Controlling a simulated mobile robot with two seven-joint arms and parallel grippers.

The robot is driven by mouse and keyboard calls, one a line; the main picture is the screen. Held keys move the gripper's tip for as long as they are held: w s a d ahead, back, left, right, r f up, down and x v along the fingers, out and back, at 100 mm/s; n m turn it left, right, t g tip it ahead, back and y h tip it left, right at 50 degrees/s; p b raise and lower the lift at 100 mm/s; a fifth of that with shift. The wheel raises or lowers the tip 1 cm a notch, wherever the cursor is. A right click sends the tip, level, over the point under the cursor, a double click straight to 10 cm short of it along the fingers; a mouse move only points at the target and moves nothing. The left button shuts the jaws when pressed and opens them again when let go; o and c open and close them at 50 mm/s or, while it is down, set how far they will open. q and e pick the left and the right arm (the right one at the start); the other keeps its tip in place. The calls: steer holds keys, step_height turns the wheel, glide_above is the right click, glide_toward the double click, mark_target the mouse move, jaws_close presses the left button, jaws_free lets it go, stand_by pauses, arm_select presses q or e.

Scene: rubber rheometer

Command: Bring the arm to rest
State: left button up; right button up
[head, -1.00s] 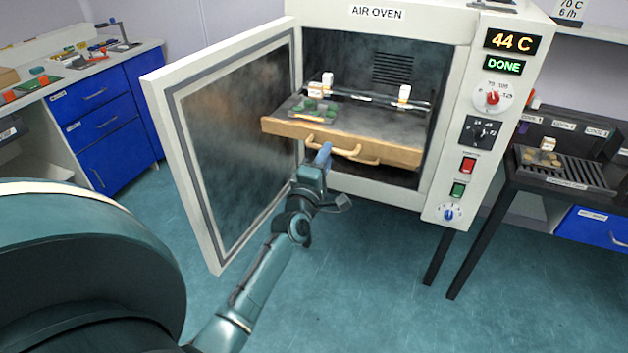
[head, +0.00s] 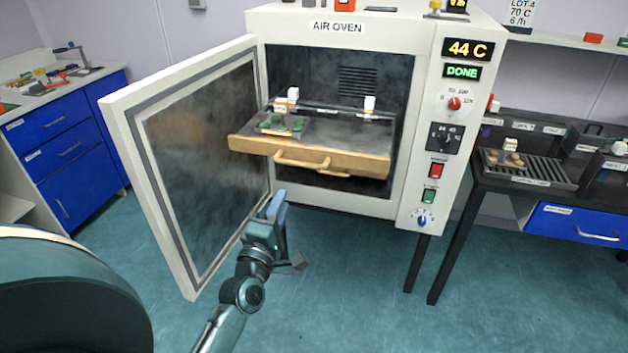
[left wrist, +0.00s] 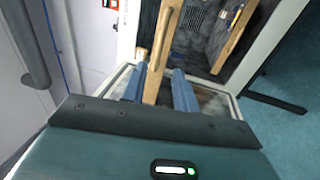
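My left gripper (head: 277,205) is in front of and below the pulled-out oven tray (head: 340,164), clear of its wooden handle (head: 302,161). In the left wrist view its two blue fingers (left wrist: 158,84) stand apart, so it is open and looks empty. A wooden bar (left wrist: 165,45) shows beyond and between the fingers there. My left arm reaches in from the bottom of the head view. My right gripper is not in view.
The air oven (head: 420,60) stands with its door (head: 200,150) swung wide open to the left of my gripper. The tray carries a small plate with green pieces (head: 283,125). A dark bench (head: 470,185) stands right. Floor in front is clear.

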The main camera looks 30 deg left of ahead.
arm_select(q)
steer(key=s+d+f+m+g+h+p, duration=0.1)
steer(key=s+d+f+m+g+h, duration=0.3)
steer(key=s+d+f+m, duration=0.3)
steer(key=s+d+f+m+g+h+p, duration=0.1)
steer(key=s+d+f+m+g+h, duration=0.3)
steer(key=m, duration=1.2)
steer(key=s+d+f+g, duration=0.1)
steer(key=s+d+f, duration=0.3)
steer(key=s+d, duration=0.2)
steer(key=shift+s+d+f+m, duration=0.25)
steer(key=shift+s+d+m, duration=0.1)
steer(key=shift+d, duration=0.7)
